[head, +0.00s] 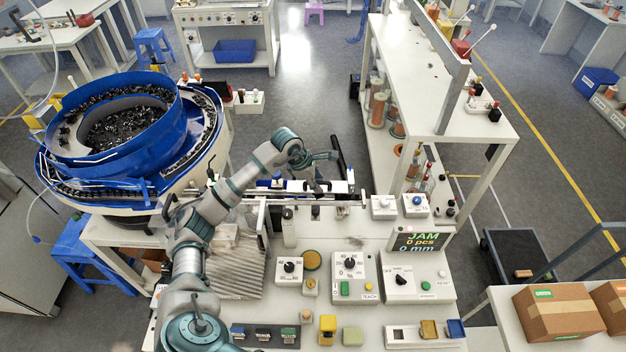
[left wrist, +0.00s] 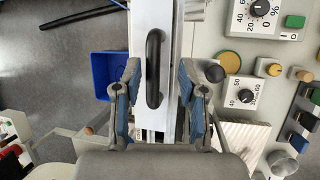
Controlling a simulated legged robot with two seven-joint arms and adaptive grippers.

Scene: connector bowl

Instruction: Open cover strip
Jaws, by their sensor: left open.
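In the left wrist view a pale, flat strip, which looks like the cover strip (left wrist: 172,30), runs up the middle. A black bar handle (left wrist: 154,68) stands on it. My left gripper (left wrist: 157,80) is open, with one finger on each side of the strip and the handle between them. I see no finger closed on the handle. In the head view my left gripper (head: 322,172) is small, above the white feed track (head: 340,187) that leads right from the blue bowl feeder (head: 125,125). The strip is hard to make out there. My right gripper is not in view.
A panel (head: 330,318) with knobs and buttons lies in front of the track. A display (head: 420,240) reads "JAM 0 pcs 0 mm". A white shelf bench (head: 440,95) stands behind to the right. A blue bin (left wrist: 104,72) shows below, left of the strip in the wrist view.

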